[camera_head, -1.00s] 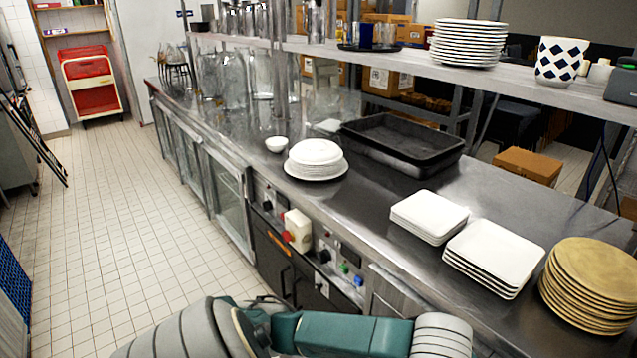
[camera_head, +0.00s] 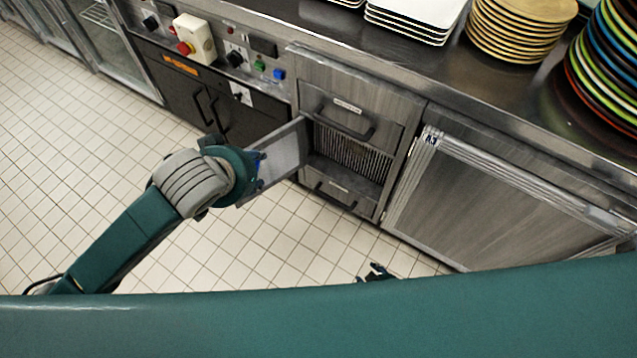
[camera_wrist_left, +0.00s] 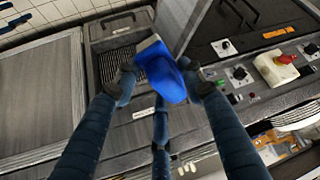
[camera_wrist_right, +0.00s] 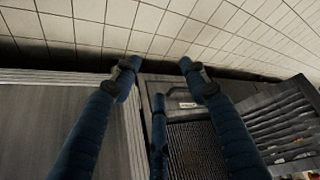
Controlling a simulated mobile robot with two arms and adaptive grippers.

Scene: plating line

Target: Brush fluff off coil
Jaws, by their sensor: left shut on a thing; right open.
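The coil (camera_head: 350,155) is a dark finned panel in an opening of the steel counter front. It also shows in the left wrist view (camera_wrist_left: 117,66) and the right wrist view (camera_wrist_right: 195,150). I cannot make out fluff clearly. My left gripper (camera_head: 258,165) is in front of the counter, left of the coil. In the left wrist view its fingers (camera_wrist_left: 160,82) are shut on a blue brush (camera_wrist_left: 168,84) with a pale end. The brush appears apart from the coil. My right gripper (camera_head: 378,272) is low, in front of the cabinet; its fingers (camera_wrist_right: 157,72) are apart and empty.
A grey flap (camera_head: 283,152) stands open left of the coil, close to my left gripper. A steel door (camera_head: 500,205) is to the right. Knobs and a red switch (camera_head: 184,47) are upper left. Plates (camera_head: 520,28) stand on the counter. The tiled floor is clear.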

